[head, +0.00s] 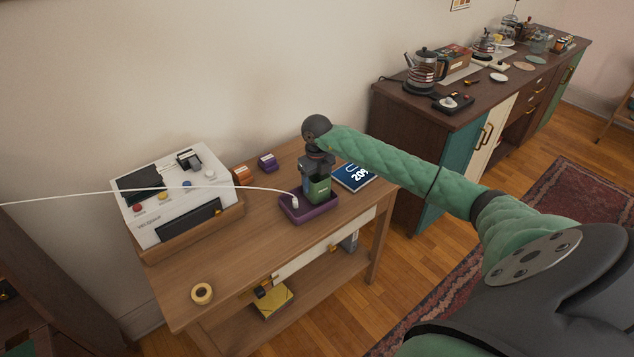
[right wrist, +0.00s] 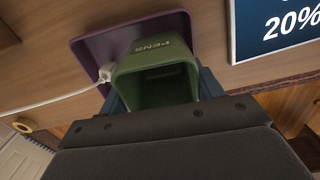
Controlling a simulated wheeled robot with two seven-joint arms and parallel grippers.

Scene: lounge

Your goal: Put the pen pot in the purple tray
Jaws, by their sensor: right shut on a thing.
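The green pen pot (head: 319,190) is at the purple tray (head: 293,214) on the wooden table. In the right wrist view the pot (right wrist: 157,62) reads "PENS" and looks empty inside. My right gripper (head: 316,172) comes down from above and is shut on the pot. The purple tray (right wrist: 92,47) lies behind and below the pot in the right wrist view. The pot overlaps the tray's right part; I cannot tell whether its base touches the tray floor. My left gripper is not in view.
A white cable with a plug (head: 295,203) ends at the tray, left of the pot. A white console (head: 172,195) stands on the left. A blue sign (head: 353,177) lies right of the tray. Small orange (head: 242,175) and purple (head: 267,162) boxes stand behind. A tape roll (head: 202,293) lies in front.

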